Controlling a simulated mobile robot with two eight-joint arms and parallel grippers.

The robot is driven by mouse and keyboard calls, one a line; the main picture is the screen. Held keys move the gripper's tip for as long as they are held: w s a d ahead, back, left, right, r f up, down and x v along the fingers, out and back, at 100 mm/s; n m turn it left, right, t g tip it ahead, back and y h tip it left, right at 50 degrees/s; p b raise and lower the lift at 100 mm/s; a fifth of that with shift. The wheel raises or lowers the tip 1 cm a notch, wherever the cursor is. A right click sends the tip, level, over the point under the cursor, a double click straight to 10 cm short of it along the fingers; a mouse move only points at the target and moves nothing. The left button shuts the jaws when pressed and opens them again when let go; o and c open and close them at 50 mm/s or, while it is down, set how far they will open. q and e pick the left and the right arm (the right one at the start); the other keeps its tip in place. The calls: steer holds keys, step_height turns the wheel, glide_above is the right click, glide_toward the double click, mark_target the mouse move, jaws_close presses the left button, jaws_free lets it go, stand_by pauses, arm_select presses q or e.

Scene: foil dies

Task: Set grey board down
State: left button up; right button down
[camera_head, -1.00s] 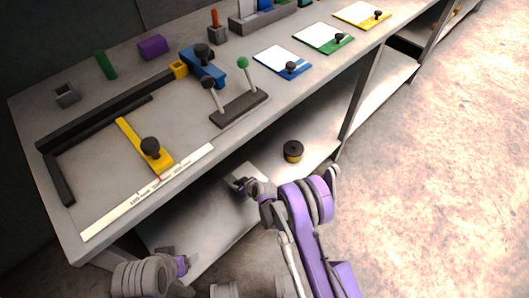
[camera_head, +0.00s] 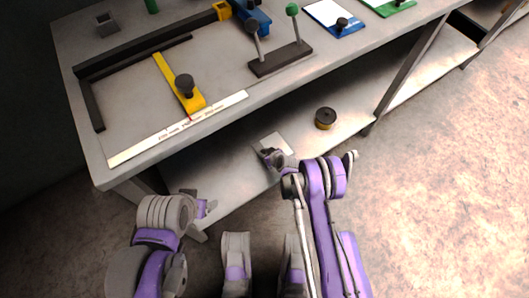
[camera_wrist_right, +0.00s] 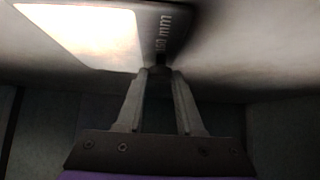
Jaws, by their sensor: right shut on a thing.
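The grey board (camera_head: 274,141) is a small pale plate over the lower shelf, below the workbench's front edge. My right gripper (camera_head: 270,155) is at its near side, shut on it. In the right wrist view the board (camera_wrist_right: 85,35) has a bright pale face and a dark strip marked "160 mm". There my right fingertips (camera_wrist_right: 160,75) close on a small dark knob at its edge. I cannot tell whether the board touches the shelf. My left gripper (camera_head: 203,208) is low at the left, apart from the board; its fingers are too small to read.
The lower shelf (camera_head: 225,175) has free room around the board. The workbench top (camera_head: 135,115) overhangs, with a yellow stop (camera_head: 175,75), a white scale (camera_head: 180,127) and a lever block (camera_head: 280,59).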

steer(key=c, duration=0.5)
jaws_free()
steer(key=shift+c, duration=0.2)
steer(key=p+v, duration=0.2)
steer(key=v, duration=1)
steer(key=shift+p, duration=0.35)
